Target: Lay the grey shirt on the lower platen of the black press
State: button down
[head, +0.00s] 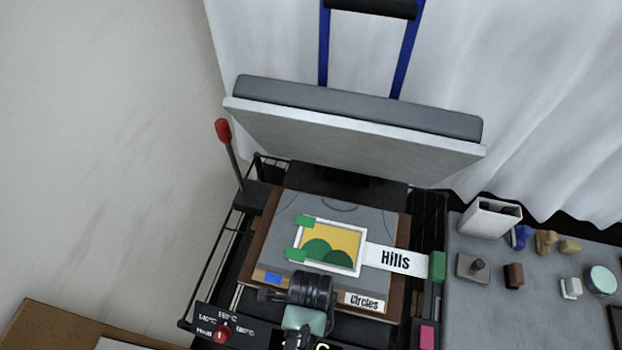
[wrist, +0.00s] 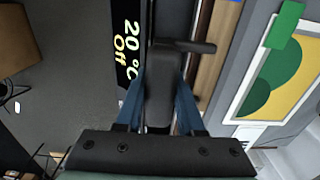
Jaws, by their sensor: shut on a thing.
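The grey shirt (head: 285,212) lies flat on the brown-edged lower platen (head: 262,228) of the black press, its collar line toward the back. A framed picture of green hills on yellow (head: 330,245) lies on it with green tabs and a "Hills" label (head: 395,260). The upper platen (head: 350,125) is raised and tilted back. My gripper (wrist: 160,85) is at the platen's front edge, its blue fingers shut on a dark handle-like part (wrist: 160,105). In the head view my wrist hides part of that front edge.
A red-knobbed lever (head: 224,132) stands at the press's left. A control panel with a red button (head: 222,333) is at the front left. A grey side table (head: 530,300) at right holds a white holder (head: 488,218) and several small blocks. A "Circles" label (head: 365,302) is at the front.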

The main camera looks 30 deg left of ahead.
jog(key=shift+f+b, duration=0.4)
jog(key=shift+f, duration=0.2)
jog(key=shift+c, duration=2.2)
grip_release()
notch_tip(320, 180, up, 13)
jog(key=shift+r+b, duration=0.1)
jog(key=shift+b, duration=0.45)
